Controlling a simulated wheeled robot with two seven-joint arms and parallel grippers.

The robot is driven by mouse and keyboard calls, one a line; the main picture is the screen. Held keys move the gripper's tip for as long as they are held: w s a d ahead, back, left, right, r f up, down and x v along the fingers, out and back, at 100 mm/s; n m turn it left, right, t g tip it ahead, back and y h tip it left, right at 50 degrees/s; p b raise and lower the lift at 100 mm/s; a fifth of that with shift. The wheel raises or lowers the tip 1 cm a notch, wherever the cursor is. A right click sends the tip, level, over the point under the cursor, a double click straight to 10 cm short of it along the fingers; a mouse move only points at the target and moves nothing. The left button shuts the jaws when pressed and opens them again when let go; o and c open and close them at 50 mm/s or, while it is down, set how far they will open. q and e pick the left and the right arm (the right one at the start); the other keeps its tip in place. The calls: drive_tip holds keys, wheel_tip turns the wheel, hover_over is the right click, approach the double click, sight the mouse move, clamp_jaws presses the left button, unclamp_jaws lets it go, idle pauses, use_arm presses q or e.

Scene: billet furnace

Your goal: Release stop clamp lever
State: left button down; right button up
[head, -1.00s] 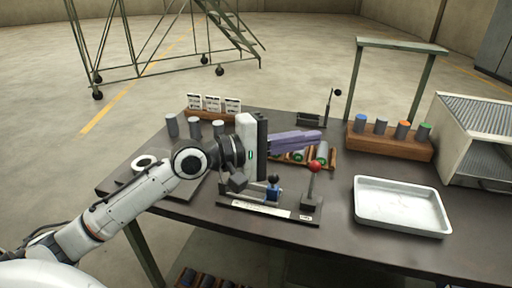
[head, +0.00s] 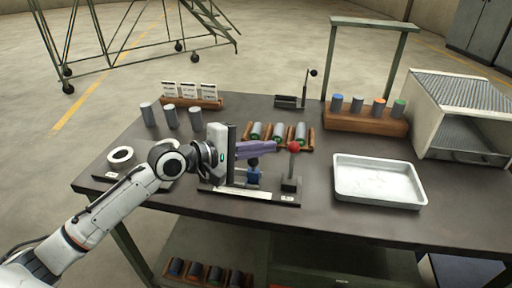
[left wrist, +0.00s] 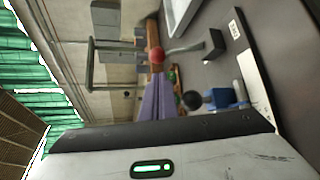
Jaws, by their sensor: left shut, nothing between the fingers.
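A lever with a red ball knob (head: 293,147) stands upright at the right end of a dark fixture plate (head: 230,191) with a white label strip. The red knob (left wrist: 156,56) also shows in the left wrist view, just beyond my fingertips. My left gripper (head: 274,147), with purple fingers, is shut and empty, its tips just left of the knob at about the same height. I cannot tell whether they touch it. A blue clamp block (head: 253,175) with a dark knob sits on the plate below the fingers, partly hidden. My right gripper is out of view.
A white tray (head: 378,203) lies on the right. Behind stand a wooden rack (head: 365,121) with several coloured-top cylinders and a black-knobbed lever (head: 308,88). Several grey cylinders (head: 171,118) and a white ring (head: 120,156) are on the left. The table front right is clear.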

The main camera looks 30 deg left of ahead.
sight(292, 161)
use_arm(q)
drive_tip(key=x, duration=0.5)
drive_tip(key=shift+w, duration=0.1)
drive_tip(key=shift+d, duration=0.15)
